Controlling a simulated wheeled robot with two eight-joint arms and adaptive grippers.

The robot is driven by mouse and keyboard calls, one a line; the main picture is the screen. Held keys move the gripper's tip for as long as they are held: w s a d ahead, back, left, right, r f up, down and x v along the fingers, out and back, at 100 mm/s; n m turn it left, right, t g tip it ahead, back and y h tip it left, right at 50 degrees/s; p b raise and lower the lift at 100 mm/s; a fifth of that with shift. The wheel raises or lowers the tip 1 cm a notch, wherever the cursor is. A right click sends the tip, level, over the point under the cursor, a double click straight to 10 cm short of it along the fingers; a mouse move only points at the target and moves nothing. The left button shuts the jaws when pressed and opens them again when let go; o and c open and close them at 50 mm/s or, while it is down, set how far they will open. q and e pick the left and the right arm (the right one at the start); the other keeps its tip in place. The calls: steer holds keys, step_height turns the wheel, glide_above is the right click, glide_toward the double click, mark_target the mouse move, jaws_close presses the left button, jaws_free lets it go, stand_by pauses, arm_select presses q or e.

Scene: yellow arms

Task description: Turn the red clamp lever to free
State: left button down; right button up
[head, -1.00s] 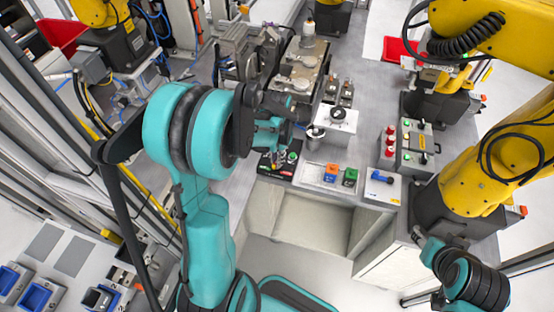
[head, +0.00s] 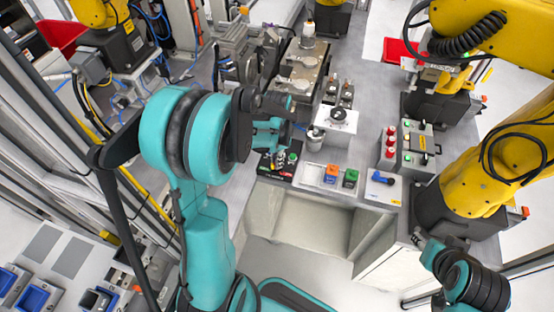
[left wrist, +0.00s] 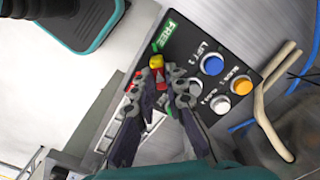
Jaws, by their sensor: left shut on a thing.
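The red clamp lever (left wrist: 160,78) has a yellow tip and sits on a black control panel (left wrist: 231,63) in the left wrist view. Its tip lies close to the green FREE label (left wrist: 168,34). My left gripper (left wrist: 168,80) is shut on the lever, one finger on each side, partly hiding its lower part. In the head view my left gripper (head: 277,157) reaches down onto the panel (head: 288,172), where the lever is too small and covered to make out. My right gripper is not in view; only part of my right arm shows at lower right.
Blue, orange and white buttons (left wrist: 212,65) lie close right of the lever. A beige cable (left wrist: 266,118) runs beside the panel. In the head view, a tray with orange and green blocks (head: 324,186) and a box with a blue handle (head: 382,188) stand right of the panel.

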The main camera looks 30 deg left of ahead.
arm_select(q)
steer(key=c, duration=1.6)
jaws_free()
steer(key=shift+o, duration=0.2)
steer(key=shift+r, duration=0.1)
step_height(320, 180, up, 12)
